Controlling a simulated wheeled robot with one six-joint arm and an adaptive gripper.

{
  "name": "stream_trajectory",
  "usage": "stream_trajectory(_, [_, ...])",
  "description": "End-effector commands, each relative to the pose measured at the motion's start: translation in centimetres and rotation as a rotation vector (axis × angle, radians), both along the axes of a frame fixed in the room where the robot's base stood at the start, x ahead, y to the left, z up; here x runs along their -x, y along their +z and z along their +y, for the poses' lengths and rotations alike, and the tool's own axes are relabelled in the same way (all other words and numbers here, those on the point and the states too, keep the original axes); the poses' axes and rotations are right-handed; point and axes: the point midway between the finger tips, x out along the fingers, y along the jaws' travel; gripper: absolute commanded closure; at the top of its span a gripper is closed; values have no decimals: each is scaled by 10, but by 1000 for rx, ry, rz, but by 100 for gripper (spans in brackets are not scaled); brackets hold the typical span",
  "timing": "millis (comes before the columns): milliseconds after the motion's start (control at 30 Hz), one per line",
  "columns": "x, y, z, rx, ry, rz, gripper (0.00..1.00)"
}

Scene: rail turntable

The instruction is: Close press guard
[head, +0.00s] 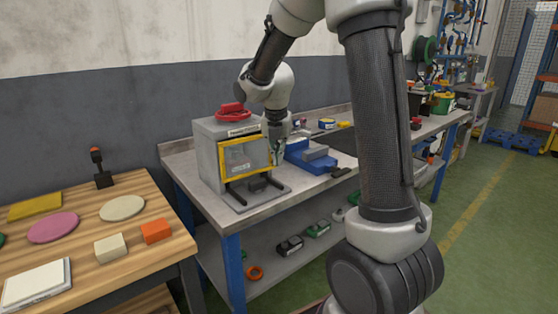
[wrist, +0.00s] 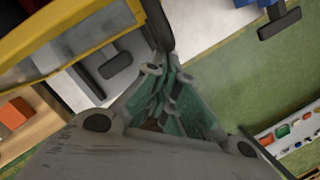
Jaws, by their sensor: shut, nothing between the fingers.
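The press (head: 208,152) is a grey box on the metal bench, with a red part on top. Its guard (head: 224,163) is a clear panel in a yellow frame at the front of the box, above the grey base plate. I cannot tell exactly how far the guard stands from shut. My gripper (head: 277,156) is at the right edge of the guard, fingers pointing down. In the wrist view the gripper (wrist: 164,78) has its fingers together and empty, near a dark post; the yellow guard frame (wrist: 85,18) crosses the upper left. Contact with the guard cannot be told.
A blue vise-like fixture (head: 306,161) stands on the bench just right of my gripper. Black bars (head: 240,193) project at the press front. A wooden table (head: 85,240) with coloured pieces is at the left. Green floor (head: 480,230) lies open at the right.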

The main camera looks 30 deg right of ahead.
Motion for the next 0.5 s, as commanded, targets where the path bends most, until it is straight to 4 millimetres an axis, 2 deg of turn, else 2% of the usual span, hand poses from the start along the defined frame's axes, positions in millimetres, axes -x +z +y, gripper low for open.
stream_trajectory(200, [-13,0,-3,0,-1,1,100])
stream_trajectory(500, [-19,0,-4,1,-1,0,100])
